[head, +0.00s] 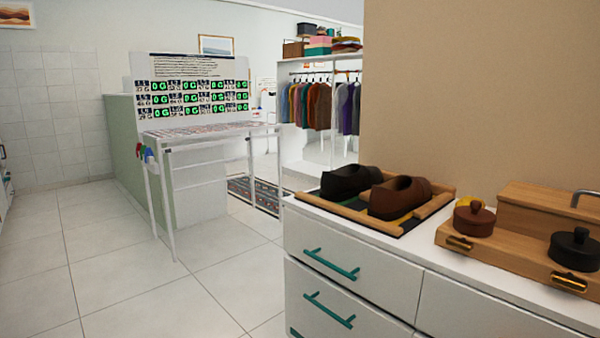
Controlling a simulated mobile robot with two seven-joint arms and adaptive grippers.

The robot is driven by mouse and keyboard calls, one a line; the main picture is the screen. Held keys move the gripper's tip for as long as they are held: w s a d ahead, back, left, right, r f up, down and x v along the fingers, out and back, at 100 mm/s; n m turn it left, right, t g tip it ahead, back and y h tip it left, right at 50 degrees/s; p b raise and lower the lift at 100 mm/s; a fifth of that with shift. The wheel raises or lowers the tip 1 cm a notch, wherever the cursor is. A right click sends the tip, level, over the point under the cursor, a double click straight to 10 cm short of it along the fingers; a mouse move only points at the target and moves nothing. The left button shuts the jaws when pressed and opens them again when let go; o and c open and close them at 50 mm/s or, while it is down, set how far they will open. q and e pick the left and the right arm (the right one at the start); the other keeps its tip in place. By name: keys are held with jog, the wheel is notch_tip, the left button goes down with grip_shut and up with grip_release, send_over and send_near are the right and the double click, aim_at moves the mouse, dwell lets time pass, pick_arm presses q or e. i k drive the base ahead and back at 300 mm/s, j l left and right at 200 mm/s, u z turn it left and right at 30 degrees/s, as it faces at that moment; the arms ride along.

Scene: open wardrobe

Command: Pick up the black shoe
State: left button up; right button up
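A black shoe (346,181) sits on a tray (425,216) with wooden rails, on top of the white dresser (317,211) at the right. A brown shoe (394,197) sits beside it, to its right and nearer to me, and hides part of its side. Both shoes stand upright. Neither of my grippers shows in the head view.
A wooden box (535,212) with a brown lidded pot (474,218) and a black lidded pot (574,249) stands right of the shoes. A beige wall rises behind. A white table (205,131) and an open wardrobe (290,135) stand farther back. Tiled floor at left is clear.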

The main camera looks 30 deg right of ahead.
aim_at(344, 182)
jog(key=i+l+u, duration=0.1)
jog(key=i+u, duration=0.3)
jog(key=i, duration=1.25)
jog(key=i+z, duration=0.15)
jog(key=i, duration=0.7)
jog(key=i+j+z, duration=0.1)
jog(key=i, duration=0.7)
jog(key=i+z, duration=0.2)
jog(key=z, duration=0.3)
jog(key=i+j+z, duration=0.1)
jog(key=z, duration=0.35)
jog(key=i+j+z, duration=0.15)
jog(key=z, duration=2.15)
jog(key=j, duration=0.05)
